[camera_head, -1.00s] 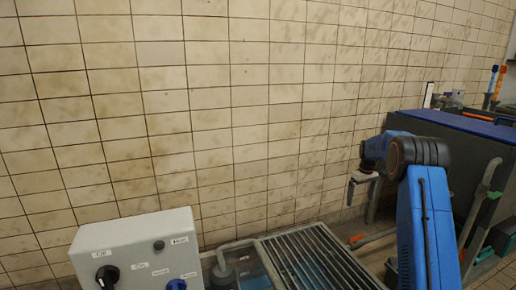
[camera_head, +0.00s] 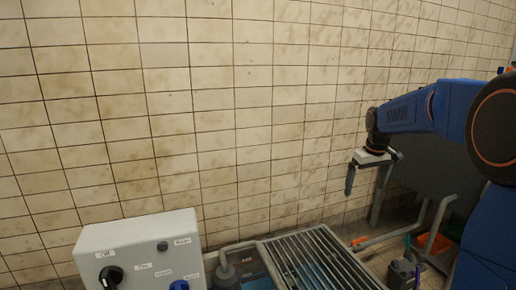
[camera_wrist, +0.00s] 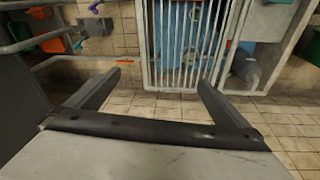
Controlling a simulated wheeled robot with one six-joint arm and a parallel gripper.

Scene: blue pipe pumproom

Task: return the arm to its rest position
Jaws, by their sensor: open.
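My gripper (camera_head: 368,178) hangs below my blue arm at the right of the head view, its fingers pointing down in front of the tiled wall. In the wrist view my gripper (camera_wrist: 160,84) shows two dark fingers spread wide apart with nothing between them. It is open and empty. My arm hides part of the right side of the head view.
A white control box (camera_head: 140,245) with knobs stands at the lower left. A metal grating (camera_head: 315,262) lies right of it and shows as upright bars (camera_wrist: 185,45) in the wrist view. Grey pipes (camera_head: 400,232) and an orange item (camera_head: 434,242) are at the lower right.

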